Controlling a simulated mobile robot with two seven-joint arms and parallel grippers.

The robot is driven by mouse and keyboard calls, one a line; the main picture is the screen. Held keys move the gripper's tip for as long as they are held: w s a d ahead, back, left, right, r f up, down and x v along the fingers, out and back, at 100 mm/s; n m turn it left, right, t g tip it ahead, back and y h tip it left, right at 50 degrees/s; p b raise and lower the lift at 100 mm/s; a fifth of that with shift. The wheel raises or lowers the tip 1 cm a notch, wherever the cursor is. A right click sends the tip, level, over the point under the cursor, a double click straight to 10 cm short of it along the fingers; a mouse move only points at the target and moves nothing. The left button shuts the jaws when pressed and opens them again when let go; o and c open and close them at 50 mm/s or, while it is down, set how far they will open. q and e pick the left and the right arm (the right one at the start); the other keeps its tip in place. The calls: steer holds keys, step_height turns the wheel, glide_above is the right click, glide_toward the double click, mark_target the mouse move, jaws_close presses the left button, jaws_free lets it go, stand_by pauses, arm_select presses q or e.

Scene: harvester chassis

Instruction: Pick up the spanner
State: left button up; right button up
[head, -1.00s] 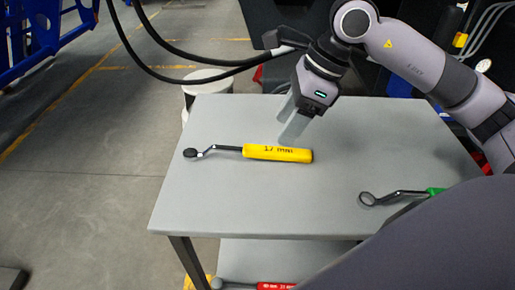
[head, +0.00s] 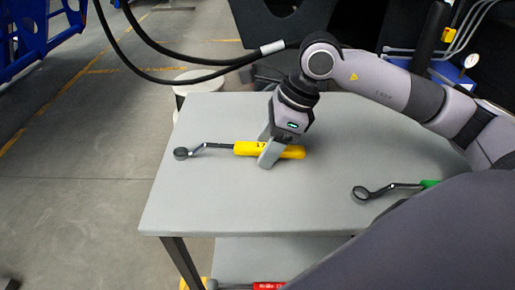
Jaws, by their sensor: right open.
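A spanner with a yellow handle (head: 292,152) and a dark ring end lies on the grey table (head: 220,205), its ring end pointing left. My right gripper (head: 268,150) is open and reaches down over the handle. One finger is in front of the handle and hides part of its marking; the other is mostly behind it. I cannot tell whether the fingers touch it. A second spanner, with a green handle (head: 429,183), lies at the right of the table, partly hidden by my own arm. My left gripper is not in view.
A red-handled tool (head: 268,286) lies on the lower shelf (head: 240,255). Black hoses (head: 190,62) hang behind the table. A white round drum (head: 200,80) stands behind its far left corner. The table's front left part is clear.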

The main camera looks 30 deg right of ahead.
jaws_close()
steer(key=shift+r, duration=0.45)
step_height(320, 180, up, 19)
steer(key=p, duration=0.4)
steer(key=shift+r, duration=0.1)
